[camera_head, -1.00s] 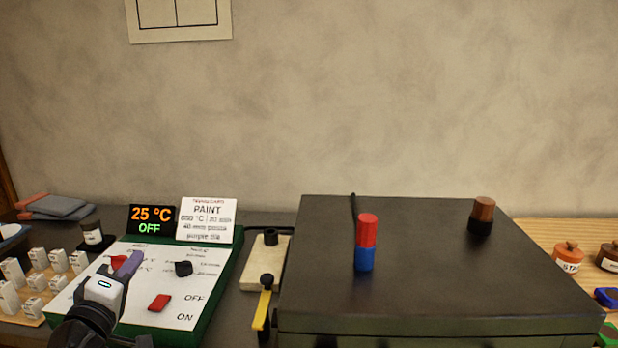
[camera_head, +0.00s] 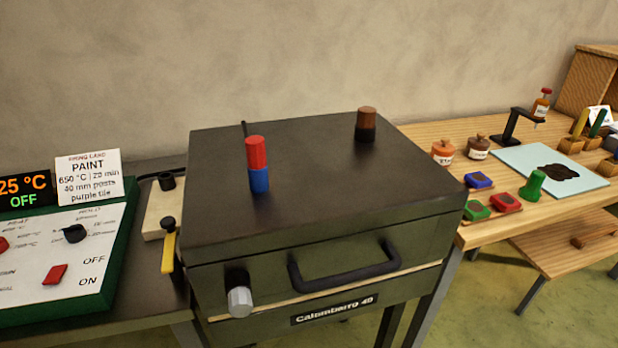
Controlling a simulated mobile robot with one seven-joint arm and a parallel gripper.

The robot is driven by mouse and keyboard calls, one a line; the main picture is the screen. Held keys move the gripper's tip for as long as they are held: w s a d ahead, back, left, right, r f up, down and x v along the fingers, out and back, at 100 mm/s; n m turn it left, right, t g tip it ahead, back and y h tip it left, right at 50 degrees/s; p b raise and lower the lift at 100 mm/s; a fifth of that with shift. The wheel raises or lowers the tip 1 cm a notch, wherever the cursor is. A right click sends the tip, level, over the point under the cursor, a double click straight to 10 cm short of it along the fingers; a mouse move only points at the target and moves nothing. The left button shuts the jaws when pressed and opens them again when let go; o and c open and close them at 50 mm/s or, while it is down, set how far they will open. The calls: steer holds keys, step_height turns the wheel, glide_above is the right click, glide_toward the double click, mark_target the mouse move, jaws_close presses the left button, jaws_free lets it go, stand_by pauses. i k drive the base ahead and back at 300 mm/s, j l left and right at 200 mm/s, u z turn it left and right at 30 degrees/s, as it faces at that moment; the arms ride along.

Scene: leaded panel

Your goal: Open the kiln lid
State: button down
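The kiln is a dark box in the middle of the view. Its lid (camera_head: 310,165) lies flat and shut on the body. A black bar handle (camera_head: 345,276) sits on the front, just above a pale seam and the name plate (camera_head: 334,309). A grey knob (camera_head: 239,301) on a dark mount is at the front left. A red and blue peg (camera_head: 258,165) and a brown and black peg (camera_head: 366,125) stand on the lid. My gripper is out of view.
The control panel (camera_head: 45,250) is at left, its display (camera_head: 24,193) reading 25 °C OFF. A yellow lever (camera_head: 168,253) is beside the kiln. A wooden bench (camera_head: 440,131) at right holds jars, coloured blocks and a pale blue sheet (camera_head: 540,185). Floor shows at lower right.

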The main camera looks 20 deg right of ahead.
mark_target(335, 202)
steer(key=k+l, duration=0.35)
steer(key=k+l+z, duration=0.1)
steer(key=k+l, duration=0.2)
steer(key=l, duration=0.2)
